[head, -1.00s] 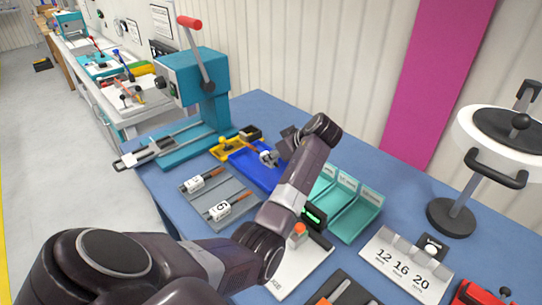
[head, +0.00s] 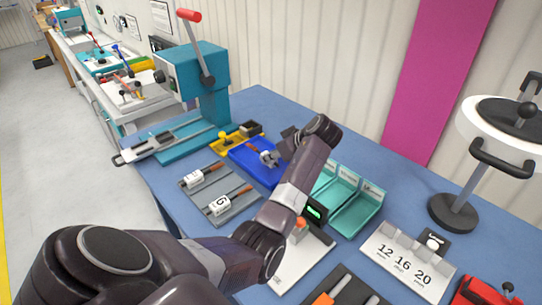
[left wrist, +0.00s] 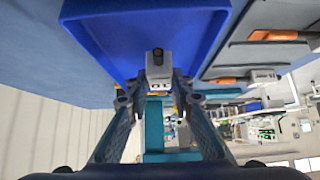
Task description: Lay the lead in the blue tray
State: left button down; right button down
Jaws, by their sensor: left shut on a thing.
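The blue tray (head: 262,174) lies on the workbench behind the grey rack, and its blue floor and walls fill the top of the left wrist view (left wrist: 100,35). My left gripper (head: 270,158) is over the tray and shut. In the left wrist view its two fingers (left wrist: 158,92) pinch the lead (left wrist: 158,73), seen end-on as a white block with a dark tip. In the head view a brown part of the lead (head: 251,148) shows beside the fingers. I cannot tell whether the lead touches the tray floor. My right gripper is not in view.
A grey rack (head: 208,187) with two labelled leads is in front of the tray. A teal lever press (head: 195,75) stands at left, a yellow holder (head: 225,140) behind the tray, and teal bins (head: 355,212) to the right. A stand with a white ring (head: 455,205) is farther right.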

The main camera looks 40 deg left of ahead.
pick_arm(q)
jog(key=shift+f+b, duration=0.6)
jog(key=shift+f, duration=0.5)
jog(key=c, duration=1.6)
grip_release()
jog(key=shift+d, duration=0.1)
jog(key=v, duration=1.2)
